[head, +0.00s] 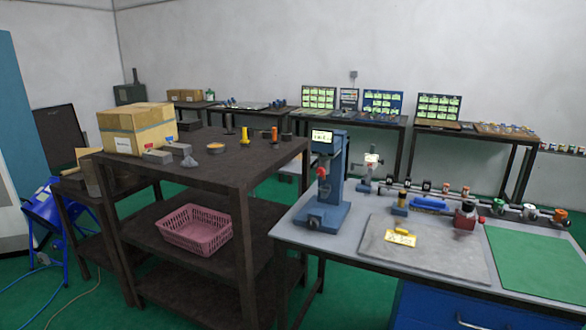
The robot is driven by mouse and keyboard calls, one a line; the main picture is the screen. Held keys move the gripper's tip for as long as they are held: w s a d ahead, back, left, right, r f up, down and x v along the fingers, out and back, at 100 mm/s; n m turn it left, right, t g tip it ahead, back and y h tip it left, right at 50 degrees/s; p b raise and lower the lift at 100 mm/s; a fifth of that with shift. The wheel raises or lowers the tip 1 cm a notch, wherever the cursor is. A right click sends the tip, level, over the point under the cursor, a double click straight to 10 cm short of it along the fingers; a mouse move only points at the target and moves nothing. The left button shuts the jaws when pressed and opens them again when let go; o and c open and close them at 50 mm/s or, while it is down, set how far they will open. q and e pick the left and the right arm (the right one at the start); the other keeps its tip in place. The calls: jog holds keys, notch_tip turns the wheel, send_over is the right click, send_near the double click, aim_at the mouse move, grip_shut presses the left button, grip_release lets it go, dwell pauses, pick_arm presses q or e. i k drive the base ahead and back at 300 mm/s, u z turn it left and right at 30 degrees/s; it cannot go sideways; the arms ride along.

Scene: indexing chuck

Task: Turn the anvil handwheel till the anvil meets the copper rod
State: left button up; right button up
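A blue bench machine (335,180) with a small lit screen (322,136) stands at the left end of the grey workbench. A red part (321,171) shows on its front, above its blue base. At this distance I cannot make out which part is the anvil or the handwheel, and I cannot pick out a copper rod. Neither of my grippers is in view.
The grey workbench (300,232) also holds a grey plate (450,255) with a yellow item (400,237), a green mat (540,265) and several small tools. A dark shelf table (245,165) with boxes stands left of it. Green floor is open at lower left.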

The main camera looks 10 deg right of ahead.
aim_at(313, 223)
jog(key=u, duration=0.3)
jog(key=i, duration=1.15)
jog(key=z, duration=0.75)
jog(key=i, duration=0.8)
jog(key=z, duration=0.8)
